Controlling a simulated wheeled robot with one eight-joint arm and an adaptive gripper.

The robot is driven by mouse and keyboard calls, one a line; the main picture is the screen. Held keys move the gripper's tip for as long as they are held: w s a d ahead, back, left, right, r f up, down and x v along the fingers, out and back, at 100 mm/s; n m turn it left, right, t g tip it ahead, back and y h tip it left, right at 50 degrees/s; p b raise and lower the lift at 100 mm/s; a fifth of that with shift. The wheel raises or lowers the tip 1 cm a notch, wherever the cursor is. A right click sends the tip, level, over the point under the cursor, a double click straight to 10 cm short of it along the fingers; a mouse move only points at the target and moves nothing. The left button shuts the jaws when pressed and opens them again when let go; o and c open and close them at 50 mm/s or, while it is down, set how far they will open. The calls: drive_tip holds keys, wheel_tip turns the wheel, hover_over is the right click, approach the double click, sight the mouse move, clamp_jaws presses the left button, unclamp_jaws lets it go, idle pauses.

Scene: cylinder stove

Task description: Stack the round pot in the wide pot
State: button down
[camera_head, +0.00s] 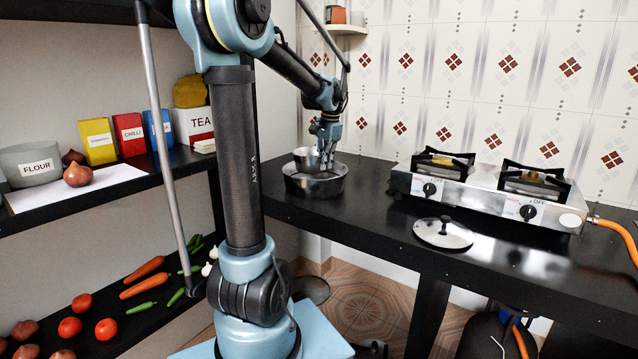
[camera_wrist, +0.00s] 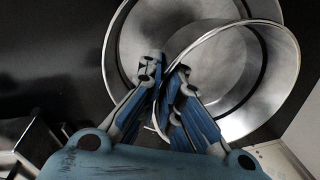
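The round pot (camera_head: 305,158) is a small silver metal pot at the left end of the black counter in the head view. It shows over the wide pot (camera_head: 312,187), a broader, shallow silver pot standing on the counter. In the wrist view the round pot (camera_wrist: 279,85) overlaps the wide pot (camera_wrist: 116,48) and its rim reaches past it at the right. My gripper (camera_wrist: 167,76) has its fingers close together on the round pot's near left wall. It also shows at the pots in the head view (camera_head: 327,150). Whether the round pot's base touches the wide pot is hidden.
A two-burner stove (camera_head: 490,190) stands at the right of the counter, with an orange hose (camera_head: 615,236). The counter between pots and lid is clear. Shelves at the left hold boxes (camera_head: 128,134) and vegetables (camera_head: 142,270).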

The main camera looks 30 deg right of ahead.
wheel_tip(320, 180, down, 7)
drive_tip(key=shift+s+d+r, duration=0.15)
drive_tip(key=shift+r, duration=0.05)
idle(0.4)
drive_tip(key=c, duration=1.8)
unclamp_jaws()
wheel_tip(320, 180, up, 12)
drive_tip(key=s, duration=0.1)
drive_tip(key=shift+s, duration=0.4)
